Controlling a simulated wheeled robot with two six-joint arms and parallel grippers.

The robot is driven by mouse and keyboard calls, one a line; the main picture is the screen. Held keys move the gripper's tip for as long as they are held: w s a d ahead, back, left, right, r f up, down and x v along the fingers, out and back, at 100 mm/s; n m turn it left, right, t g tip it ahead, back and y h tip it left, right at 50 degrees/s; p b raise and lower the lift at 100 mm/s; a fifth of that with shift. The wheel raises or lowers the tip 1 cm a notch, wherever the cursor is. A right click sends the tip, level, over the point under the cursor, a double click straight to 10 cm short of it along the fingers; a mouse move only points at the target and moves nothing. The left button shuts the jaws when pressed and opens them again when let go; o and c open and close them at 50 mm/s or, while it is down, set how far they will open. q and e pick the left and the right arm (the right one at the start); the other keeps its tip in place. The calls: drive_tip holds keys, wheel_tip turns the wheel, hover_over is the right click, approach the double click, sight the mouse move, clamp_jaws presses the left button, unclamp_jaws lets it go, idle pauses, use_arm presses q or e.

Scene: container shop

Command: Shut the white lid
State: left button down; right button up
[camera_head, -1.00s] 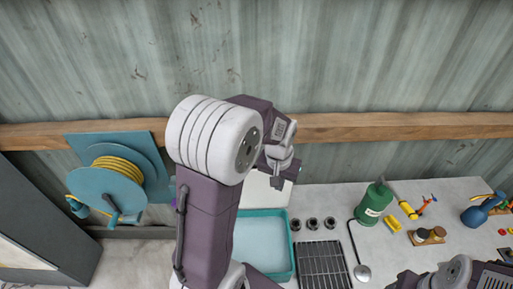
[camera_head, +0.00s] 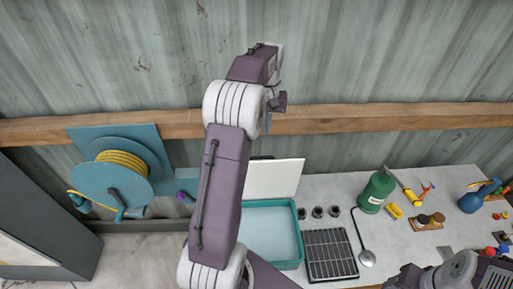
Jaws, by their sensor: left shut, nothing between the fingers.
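The white lid (camera_head: 275,179) stands raised at the back edge of a teal box (camera_head: 272,234), which is open and pale inside. My left arm crosses in front of the left side of the box and lid. My left gripper (camera_head: 273,112) is above the lid, in front of the wooden rail, and touches nothing that I can see. Its fingers look shut and empty. My right arm shows only at the bottom right corner; its fingers are outside the picture.
A hose reel (camera_head: 113,182) hangs at left. The corrugated wall (camera_head: 400,50) and wooden rail (camera_head: 400,116) close off the back.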

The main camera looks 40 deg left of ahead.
use_arm(q)
wheel_tip(320, 180, down, 9)
drive_tip(key=s+a+n+p, duration=0.1)
drive_tip(key=s+p, duration=0.1)
drive_tip(key=p, duration=0.1)
drive_tip(key=shift+s+a+g, duration=0.2)
drive_tip(key=shift+s+g, duration=0.05)
drive_tip(key=shift+g, duration=0.05)
use_arm(e)
drive_tip(key=r, duration=0.2)
drive_tip(key=shift+w+d+r, duration=0.15)
drive_tip(key=shift+d+r, duration=0.1)
drive_tip(key=shift+r, duration=0.1)
use_arm(q)
drive_tip(key=shift+w+a+f, duration=0.1)
drive_tip(key=shift+a+f, duration=0.05)
use_arm(e)
drive_tip(key=shift+a+f, duration=0.1)
